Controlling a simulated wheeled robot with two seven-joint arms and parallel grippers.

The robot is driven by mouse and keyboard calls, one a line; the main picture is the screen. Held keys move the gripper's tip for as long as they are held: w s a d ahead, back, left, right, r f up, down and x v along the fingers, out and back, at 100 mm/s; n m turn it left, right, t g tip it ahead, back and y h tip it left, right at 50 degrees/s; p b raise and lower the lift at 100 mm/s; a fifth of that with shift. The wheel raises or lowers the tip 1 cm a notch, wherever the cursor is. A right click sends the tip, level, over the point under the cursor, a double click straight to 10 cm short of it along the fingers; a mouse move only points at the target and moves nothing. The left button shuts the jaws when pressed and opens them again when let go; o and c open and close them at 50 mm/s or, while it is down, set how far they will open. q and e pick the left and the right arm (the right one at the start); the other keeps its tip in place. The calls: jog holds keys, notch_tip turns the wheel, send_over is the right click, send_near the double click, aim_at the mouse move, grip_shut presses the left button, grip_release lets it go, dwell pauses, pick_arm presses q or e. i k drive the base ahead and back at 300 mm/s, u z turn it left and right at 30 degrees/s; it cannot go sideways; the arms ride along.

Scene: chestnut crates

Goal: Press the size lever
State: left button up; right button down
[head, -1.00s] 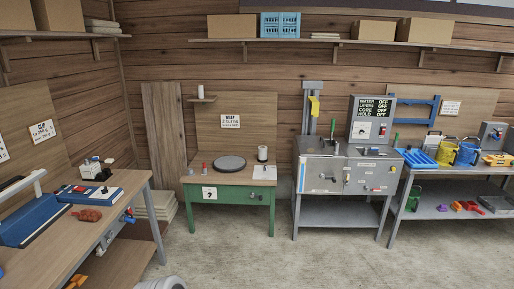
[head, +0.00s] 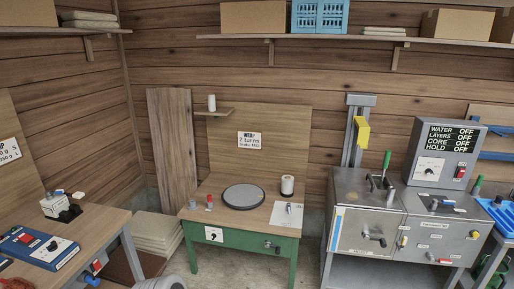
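No label that I can read says "size", so I cannot tell which control is the size lever. A green-handled lever (head: 386,160) stands upright on top of the steel machine (head: 345,212). A crank handle (head: 374,238) sits on that machine's front. The green table (head: 240,238) has a dark knob on a white plate (head: 214,234) and a dark handle (head: 271,245) on its front. A blue device (head: 38,247) with a black knob lies on the left bench. Neither of my grippers is in view.
The green table carries a grey turntable (head: 244,197) and a white roll (head: 287,186). A grey control box (head: 441,152) reads WATER, LAYERS, CORE and HOLD, all OFF. The left bench (head: 100,232) juts in at the lower left. Shelves with boxes run above.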

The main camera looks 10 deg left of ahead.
aim_at(47, 193)
jog(key=u, duration=0.35)
jog(key=i, duration=1.95)
jog(key=u, duration=1.75)
jog(key=i, duration=1.05)
jog(key=u, duration=1.25)
jog(key=i, duration=0.25)
jog(key=u, duration=0.15)
